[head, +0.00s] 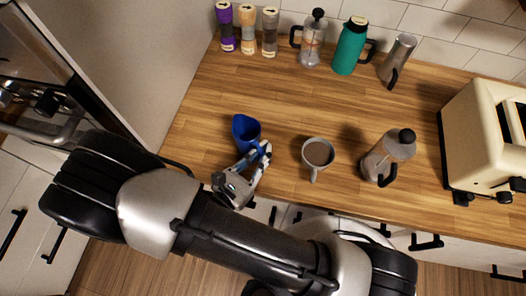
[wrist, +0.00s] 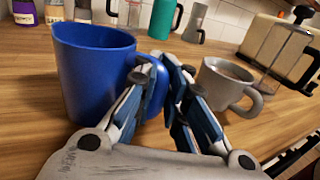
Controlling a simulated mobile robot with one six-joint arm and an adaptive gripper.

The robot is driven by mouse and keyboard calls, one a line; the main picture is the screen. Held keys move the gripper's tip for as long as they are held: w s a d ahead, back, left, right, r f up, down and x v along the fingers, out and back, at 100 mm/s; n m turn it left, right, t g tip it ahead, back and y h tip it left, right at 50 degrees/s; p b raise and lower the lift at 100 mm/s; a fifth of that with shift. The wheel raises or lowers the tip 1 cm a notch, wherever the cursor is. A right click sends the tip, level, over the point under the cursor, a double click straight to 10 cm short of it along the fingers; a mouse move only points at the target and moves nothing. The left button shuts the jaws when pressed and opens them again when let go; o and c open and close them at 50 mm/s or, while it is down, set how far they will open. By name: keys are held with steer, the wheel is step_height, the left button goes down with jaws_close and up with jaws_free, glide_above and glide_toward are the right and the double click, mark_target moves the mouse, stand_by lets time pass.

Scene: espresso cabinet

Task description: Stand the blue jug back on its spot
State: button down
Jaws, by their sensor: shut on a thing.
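The blue jug (head: 244,131) is upright or nearly so at the left front of the wooden counter. In the wrist view the jug (wrist: 92,70) fills the left side, with its handle toward my gripper. My gripper (head: 264,152) is at the jug's right side, shut on its handle. In the wrist view the fingers (wrist: 166,72) close around the handle, which they partly hide. I cannot tell whether the jug's base touches the counter. No marked spot for the jug is clear in either view.
A grey mug (head: 318,152) of brown drink stands right of my gripper, then a French press (head: 384,158) and a cream toaster (head: 486,140). Bottles, another press, a teal jug (head: 349,48) and a steel pitcher (head: 397,62) line the back. The counter's middle (head: 270,90) is clear.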

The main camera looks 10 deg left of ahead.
steer(key=shift+f, duration=0.15)
steer(key=c, duration=1.6)
jaws_free()
steer(key=shift+c, duration=0.2)
steer(key=shift+r, duration=0.25)
steer(key=p+v, duration=0.2)
steer(key=v, duration=1)
steer(key=shift+f, duration=0.15)
